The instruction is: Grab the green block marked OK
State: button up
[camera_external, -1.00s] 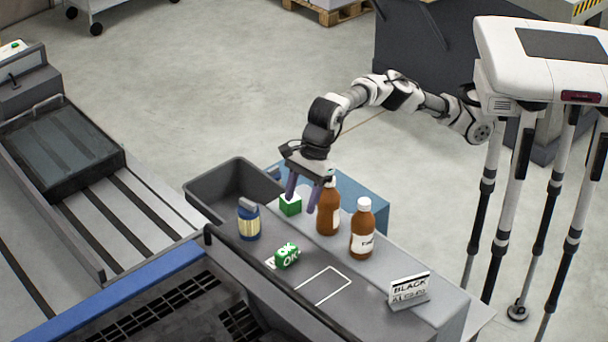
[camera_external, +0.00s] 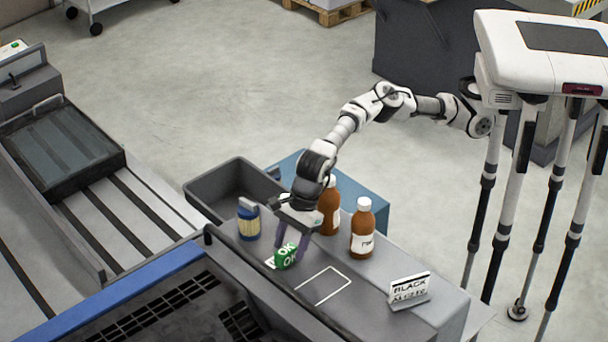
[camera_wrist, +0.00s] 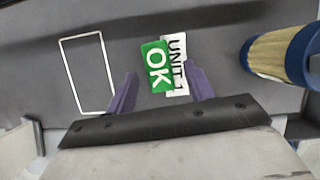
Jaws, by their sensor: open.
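The green block marked OK (camera_external: 287,256) sits on the grey counter beside a white printed label, near the counter's front edge. In the wrist view the block (camera_wrist: 156,66) lies ahead of and between the two purple fingers, next to a label reading UNIT 1 (camera_wrist: 177,62). My gripper (camera_external: 289,247) is open, with its fingers low around the block in the external view. In the wrist view my gripper (camera_wrist: 160,88) shows its fingers apart, with nothing clearly held. Whether the fingers touch the block cannot be told.
Two brown bottles (camera_external: 362,230) stand right and behind. A white outlined rectangle (camera_external: 324,286) on the counter is empty. A dark bin (camera_external: 213,207) stands at the back left.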

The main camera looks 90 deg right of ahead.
jog(key=shift+w+a+f, duration=0.1)
jog(key=shift+f, duration=0.15)
jog(key=c, duration=1.1)
jog(key=shift+r, duration=0.1)
